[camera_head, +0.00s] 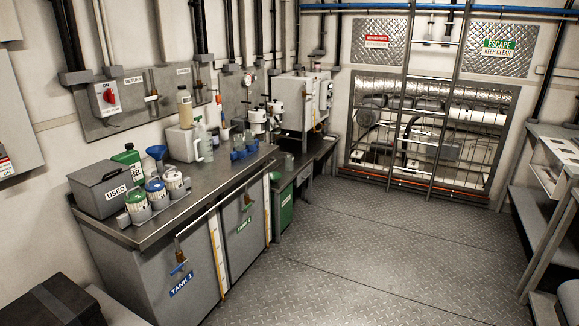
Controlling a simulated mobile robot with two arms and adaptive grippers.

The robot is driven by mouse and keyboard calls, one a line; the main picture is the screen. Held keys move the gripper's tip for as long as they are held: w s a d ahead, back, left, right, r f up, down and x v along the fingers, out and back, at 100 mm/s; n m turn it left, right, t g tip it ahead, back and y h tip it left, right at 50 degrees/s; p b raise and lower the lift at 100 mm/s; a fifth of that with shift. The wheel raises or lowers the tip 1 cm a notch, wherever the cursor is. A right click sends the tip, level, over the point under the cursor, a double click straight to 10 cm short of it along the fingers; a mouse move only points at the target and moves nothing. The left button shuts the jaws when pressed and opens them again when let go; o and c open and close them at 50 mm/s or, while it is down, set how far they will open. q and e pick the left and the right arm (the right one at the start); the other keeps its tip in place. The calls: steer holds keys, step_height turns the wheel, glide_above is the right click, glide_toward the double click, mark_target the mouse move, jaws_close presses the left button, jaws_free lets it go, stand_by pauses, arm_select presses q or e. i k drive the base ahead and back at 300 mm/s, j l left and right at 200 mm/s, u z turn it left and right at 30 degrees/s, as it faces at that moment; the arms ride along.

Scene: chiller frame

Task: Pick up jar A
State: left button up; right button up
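Three small jars stand in a row near the front left of the dark counter. One has a green lid (137,206), one a blue lid (156,194) and one a whitish lid (174,184). They appear to sit in ring holders. Their labels are too small to read, so I cannot tell which one is jar A. Neither of my grippers shows in the head view.
On the counter (215,173) stand a grey USED box (101,188), a green can (127,156), a blue funnel (156,153) and a white jug (183,143). A sight-glass strip and valve mark TANK 1 (189,295) below. The floor (340,255) is clear.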

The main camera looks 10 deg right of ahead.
mark_target(288, 160)
steer(key=i+l+z, duration=0.25)
steer(key=i, duration=0.25)
steer(key=i+z, duration=0.25)
steer(key=i, duration=0.25)
